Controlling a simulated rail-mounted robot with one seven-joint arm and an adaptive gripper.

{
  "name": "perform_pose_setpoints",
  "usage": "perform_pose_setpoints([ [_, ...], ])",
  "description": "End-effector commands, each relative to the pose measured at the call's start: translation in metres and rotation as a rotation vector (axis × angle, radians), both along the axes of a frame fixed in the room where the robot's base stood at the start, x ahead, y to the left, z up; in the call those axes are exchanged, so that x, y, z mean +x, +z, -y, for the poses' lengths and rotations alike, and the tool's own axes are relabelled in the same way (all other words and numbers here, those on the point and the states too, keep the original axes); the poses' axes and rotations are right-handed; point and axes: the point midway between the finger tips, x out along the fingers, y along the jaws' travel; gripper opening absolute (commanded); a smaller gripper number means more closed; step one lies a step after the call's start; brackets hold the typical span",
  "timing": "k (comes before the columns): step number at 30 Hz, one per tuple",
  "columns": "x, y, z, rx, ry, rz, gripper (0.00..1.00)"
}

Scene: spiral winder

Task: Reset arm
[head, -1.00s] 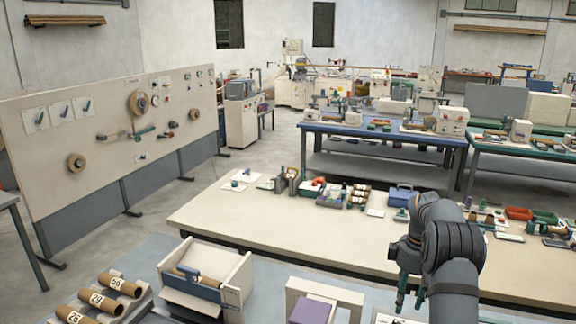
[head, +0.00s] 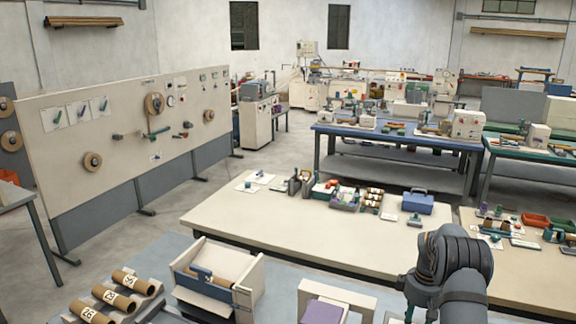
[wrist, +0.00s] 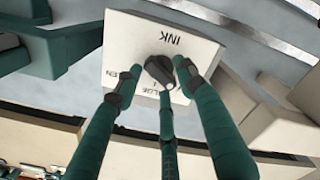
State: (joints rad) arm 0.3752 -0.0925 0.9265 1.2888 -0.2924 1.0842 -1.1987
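My arm stands at the lower right of the head view, bent downward. My gripper (wrist: 153,88) shows from close up in the wrist view, with three green, dark-tipped fingers spread apart. Beyond the fingertips is a white box (wrist: 128,58) lettered "INK", with "EN" and "BLUE" partly covered by the fingers. A dark knob-like piece (wrist: 158,70) shows on the box's face between the fingertips. I cannot tell whether a finger touches it.
A cream table (head: 260,225) with small parts and a blue case (head: 417,202) stands beyond my arm. A wooden tray (head: 245,285), labelled cardboard tubes (head: 115,297) and a white stand with a purple block (head: 322,312) are in the foreground. A tall panel (head: 120,125) stands left; open floor lies behind.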

Motion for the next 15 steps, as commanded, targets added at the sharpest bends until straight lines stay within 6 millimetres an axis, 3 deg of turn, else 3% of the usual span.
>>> perform_pose_setpoints([
  [7,0.001,0.018,0.0,-0.001,0.035,0.003,0.4],
  [15,0.002,0.073,0.0,-0.003,0.035,0.006,0.4],
])
